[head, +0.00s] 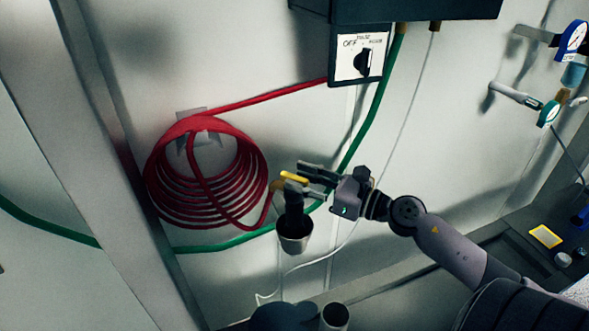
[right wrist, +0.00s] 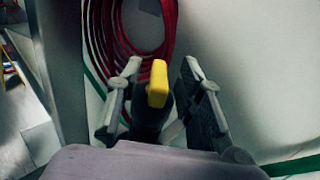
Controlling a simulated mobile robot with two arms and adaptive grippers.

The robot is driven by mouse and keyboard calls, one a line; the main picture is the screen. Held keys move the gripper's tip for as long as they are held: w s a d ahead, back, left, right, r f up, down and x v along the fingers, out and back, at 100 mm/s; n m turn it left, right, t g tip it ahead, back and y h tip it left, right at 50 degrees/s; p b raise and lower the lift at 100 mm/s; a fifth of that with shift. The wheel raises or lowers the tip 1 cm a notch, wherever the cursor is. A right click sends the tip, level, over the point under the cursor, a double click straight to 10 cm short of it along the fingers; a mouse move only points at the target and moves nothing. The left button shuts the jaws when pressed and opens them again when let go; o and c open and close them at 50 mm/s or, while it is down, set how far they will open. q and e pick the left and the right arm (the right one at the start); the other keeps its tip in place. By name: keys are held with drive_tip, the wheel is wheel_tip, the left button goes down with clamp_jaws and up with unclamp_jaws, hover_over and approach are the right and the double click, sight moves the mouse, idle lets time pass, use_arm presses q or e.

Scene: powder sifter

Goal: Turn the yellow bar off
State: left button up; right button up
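The yellow bar (head: 294,177) is a short handle on top of a dark valve body (head: 294,202), beside the red coiled hose. In the head view it lies nearly level. My right gripper (head: 306,178) reaches it from the right. In the right wrist view the yellow bar (right wrist: 157,83) stands between the two spread fingers of my right gripper (right wrist: 160,78), with a visible gap on each side. The fingers partly hide the valve in both views. My left gripper is not in view.
A red hose coil (head: 207,178) hangs on the wall close behind the bar. A green hose (head: 376,110) runs down past my right gripper. A switch box (head: 358,56) marked OFF is above. A metal cup-like end (head: 295,242) sits below the valve.

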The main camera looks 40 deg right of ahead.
drive_tip(key=shift+p+x, duration=0.3)
drive_tip(key=shift+x, duration=0.9)
clamp_jaws()
